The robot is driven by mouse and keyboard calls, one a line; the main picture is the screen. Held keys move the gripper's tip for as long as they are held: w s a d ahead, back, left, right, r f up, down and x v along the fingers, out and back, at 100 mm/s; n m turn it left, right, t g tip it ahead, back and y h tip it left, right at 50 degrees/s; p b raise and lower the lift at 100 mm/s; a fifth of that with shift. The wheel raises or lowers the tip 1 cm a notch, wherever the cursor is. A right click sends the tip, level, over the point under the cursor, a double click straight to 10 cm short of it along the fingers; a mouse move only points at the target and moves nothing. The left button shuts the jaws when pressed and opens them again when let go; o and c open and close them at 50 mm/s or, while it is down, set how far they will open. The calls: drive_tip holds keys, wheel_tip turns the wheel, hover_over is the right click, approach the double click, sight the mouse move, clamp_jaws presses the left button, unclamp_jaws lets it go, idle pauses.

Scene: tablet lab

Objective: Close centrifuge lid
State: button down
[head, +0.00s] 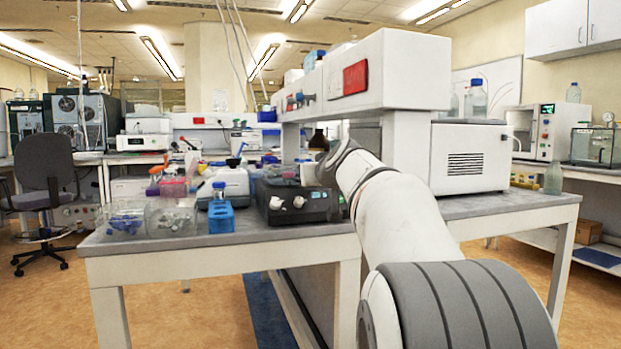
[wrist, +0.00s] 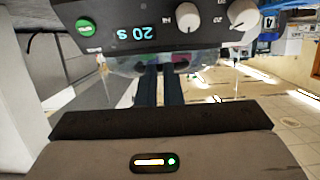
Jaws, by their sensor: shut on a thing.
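The centrifuge (head: 297,204) is a dark box with two pale knobs on its front, at the bench's near edge in the head view. In the wrist view, the centrifuge (wrist: 150,28) appears upside down at the top, with a green button, a lit display and knobs. Its clear lid (wrist: 120,64) shows just below that panel, with blurred coloured shapes behind it. My gripper (wrist: 160,72) has its two dark fingers close together at the lid, shut on it. In the head view my arm hides the fingers, and the lid's angle cannot be told.
A white instrument (head: 470,160) is on the right. The floor left of the bench is open around an office chair (head: 47,180).

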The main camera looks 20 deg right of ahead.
drive_tip(key=shift+w+d+f, duration=0.1)
drive_tip(key=shift+w+f, duration=0.05)
drive_tip(key=shift+f, duration=0.4)
drive_tip(key=shift+r, duration=0.1)
wheel_tip(320, 180, up, 5)
drive_tip(key=s+p, duration=0.1)
drive_tip(key=p, duration=0.2)
drive_tip(key=s+a+f+b, duration=0.1)
drive_tip(key=s+f+b, duration=0.1)
drive_tip(key=s+f, duration=0.5)
drive_tip(key=s+a+r+n+g+y+p, duration=0.1)
drive_tip(key=s+a+g+y+p, duration=0.15)
drive_tip(key=s+a+p, duration=0.65)
drive_tip(key=s+a+r+g+y+p, duration=0.15)
drive_tip(key=a+g+p, duration=0.3)
drive_tip(key=p, duration=0.75)
drive_tip(key=s+a+g+h+p, duration=0.1)
drive_tip(key=s+a+g+p, duration=0.1)
drive_tip(key=s+p, duration=0.5)
drive_tip(key=s+a+r+g+h+p, duration=0.1)
drive_tip(key=s+g+p, duration=0.2)
drive_tip(key=s+p, duration=0.5)
drive_tip(key=shift+s+a, duration=0.35)
drive_tip(key=shift+s, duration=0.5)
